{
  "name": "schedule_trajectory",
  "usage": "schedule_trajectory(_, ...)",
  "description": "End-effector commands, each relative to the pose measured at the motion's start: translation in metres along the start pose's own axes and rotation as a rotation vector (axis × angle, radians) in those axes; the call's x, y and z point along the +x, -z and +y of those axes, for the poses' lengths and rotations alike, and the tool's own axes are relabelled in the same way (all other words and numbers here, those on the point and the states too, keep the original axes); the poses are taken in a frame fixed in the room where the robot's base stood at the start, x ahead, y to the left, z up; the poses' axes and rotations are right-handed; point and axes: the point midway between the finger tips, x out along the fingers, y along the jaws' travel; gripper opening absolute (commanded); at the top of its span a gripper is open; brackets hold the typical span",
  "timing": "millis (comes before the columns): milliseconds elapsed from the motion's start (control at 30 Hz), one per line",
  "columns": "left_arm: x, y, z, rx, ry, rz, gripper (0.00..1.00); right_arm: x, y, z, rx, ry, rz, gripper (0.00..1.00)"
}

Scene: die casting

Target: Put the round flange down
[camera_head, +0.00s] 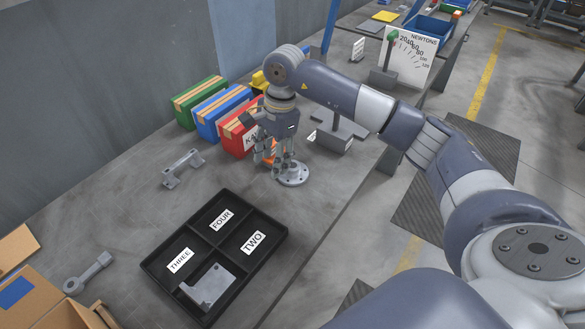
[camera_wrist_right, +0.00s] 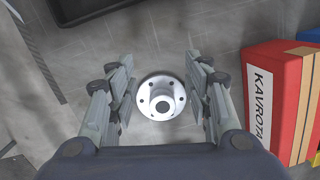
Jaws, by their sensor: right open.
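The round flange (camera_head: 292,175) is a light grey disc with bolt holes and a raised hub. It sits flat on the grey table, right of the black tray's far corner. It also shows in the right wrist view (camera_wrist_right: 161,97), between the two fingers and apart from both. My right gripper (camera_head: 277,160) points down just above the flange and is open; it also shows in the right wrist view (camera_wrist_right: 160,88). My left gripper is not in view.
A black divided tray (camera_head: 172,258) with number labels holds a grey bracket (camera_head: 208,287). Green, blue and red boxes (camera_head: 236,138) stand behind the gripper. A handle-shaped part (camera_head: 182,168) and a rod-like part (camera_head: 88,272) lie at left. A force gauge (camera_head: 405,60) stands farther back.

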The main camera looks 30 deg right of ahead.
Motion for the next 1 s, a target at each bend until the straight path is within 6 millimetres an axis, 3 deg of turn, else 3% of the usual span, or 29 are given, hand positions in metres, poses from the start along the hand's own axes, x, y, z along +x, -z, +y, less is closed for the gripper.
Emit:
schedule_trajectory(33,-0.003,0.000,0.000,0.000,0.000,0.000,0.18,-0.015,0.011,-0.004,-0.012,-0.009,0.068,0.46)
schedule_trajectory(133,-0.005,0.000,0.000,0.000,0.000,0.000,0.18,-0.032,0.028,-0.006,-0.024,-0.035,0.171,0.46)
schedule_trajectory(333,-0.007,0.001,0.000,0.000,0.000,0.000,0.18,-0.044,0.046,-0.006,-0.026,-0.062,0.264,0.46)
schedule_trajectory(600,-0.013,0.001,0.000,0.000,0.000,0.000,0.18,-0.006,0.057,-0.003,-0.026,-0.066,0.265,0.46)
schedule_trajectory(867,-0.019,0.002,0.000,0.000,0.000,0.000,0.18,0.014,0.062,-0.002,-0.026,-0.065,0.264,0.46)
schedule_trajectory(1000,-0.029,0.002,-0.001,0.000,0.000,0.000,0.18,0.034,0.069,0.000,-0.027,-0.066,0.263,0.46)
